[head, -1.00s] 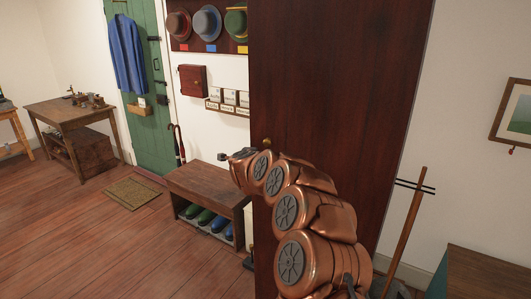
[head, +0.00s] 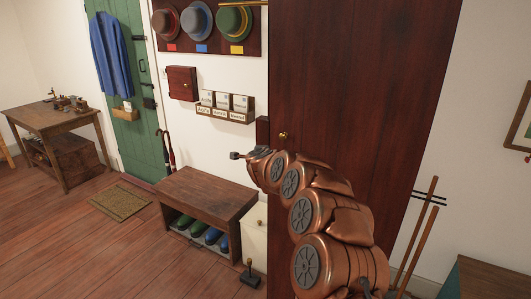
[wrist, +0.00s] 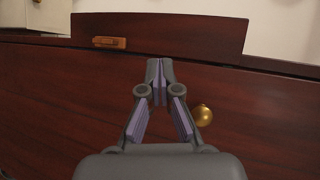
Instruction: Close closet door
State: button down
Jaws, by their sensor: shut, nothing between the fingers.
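The closet door (head: 360,80) is a tall dark red-brown panel filling the right middle of the head view. Its round brass knob (head: 283,135) is near its left edge. The knob also shows in the wrist view (wrist: 204,115), right of the fingers, with the dark wood surface (wrist: 60,110) behind. My gripper (head: 237,155) is shut and empty, left of and a little below the knob in the head view. In the wrist view its fingertips (wrist: 160,68) meet, apart from the knob. Whether the gripper touches the door cannot be told.
A wooden bench (head: 205,188) with several shoes underneath stands left of the door. A pale box (head: 254,235) and a dark object on the floor (head: 250,275) are beside it. Brown poles (head: 415,235) lean at the right.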

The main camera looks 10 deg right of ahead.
jog(key=s+a+r+n+y+b, duration=0.2)
jog(key=s+a+r+n+y, duration=0.2)
jog(key=s+a, duration=0.5)
jog(key=s+a+r+n+y+b, duration=0.1)
jog(key=s+a+r+n+y, duration=0.3)
jog(key=s+a, duration=0.45)
jog(key=s+a+f+n+g+y, duration=0.15)
jog(key=s+n+g, duration=0.35)
jog(key=s, duration=0.6)
jog(key=s+d+f+n+g+h, duration=0.2)
jog(key=s+d, duration=0.5)
jog(key=s, duration=0.7)
jog(key=s+d+f+n+g+h, duration=0.2)
jog(key=s+d+f+g, duration=0.3)
jog(key=s, duration=0.9)
jog(key=s+d+f+n+g+h, duration=0.2)
jog(key=s+d+f, duration=0.5)
jog(key=s, duration=0.7)
jog(key=shift+d+f+n+g, duration=0.15)
jog(key=shift+d+n+g, duration=0.55)
jog(key=shift+d+g, duration=0.25)
jog(key=shift+a+h, duration=0.1)
jog(key=shift+h, duration=0.15)
